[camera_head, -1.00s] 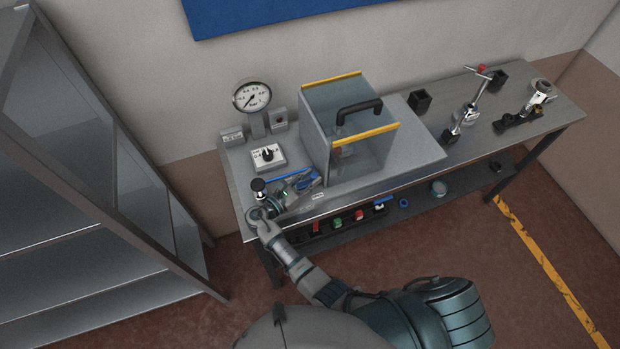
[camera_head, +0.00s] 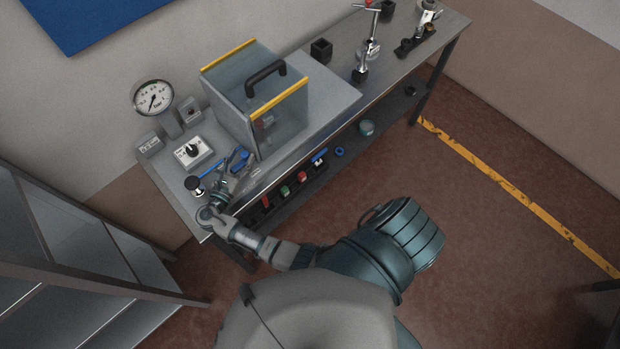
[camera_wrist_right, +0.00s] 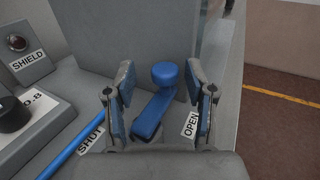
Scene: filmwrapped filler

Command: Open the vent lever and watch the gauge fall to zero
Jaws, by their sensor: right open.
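The vent lever (camera_wrist_right: 155,112) is a blue arm with a round blue knob at its far end, in the right wrist view. It lies between labels reading SHUT (camera_wrist_right: 90,139) and OPEN (camera_wrist_right: 190,125), its knob pointing away. My right gripper (camera_wrist_right: 160,80) is open, with one blue-padded finger on each side of the lever; I see gaps and no clear contact. In the head view my right gripper (camera_head: 236,172) is at the bench's front left, partly hiding the lever. The round white gauge (camera_head: 153,99) stands behind; its needle points down and left, its numbers too small to read surely. My left gripper is out of view.
A clear box (camera_head: 282,125) with yellow edges and a black handle stands right of the gripper. A dial box (camera_head: 194,151) and blue rod (camera_head: 211,168) lie left. Clamp fixtures (camera_head: 368,45) stand farther right. An open grey shelf (camera_head: 80,235) is at left.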

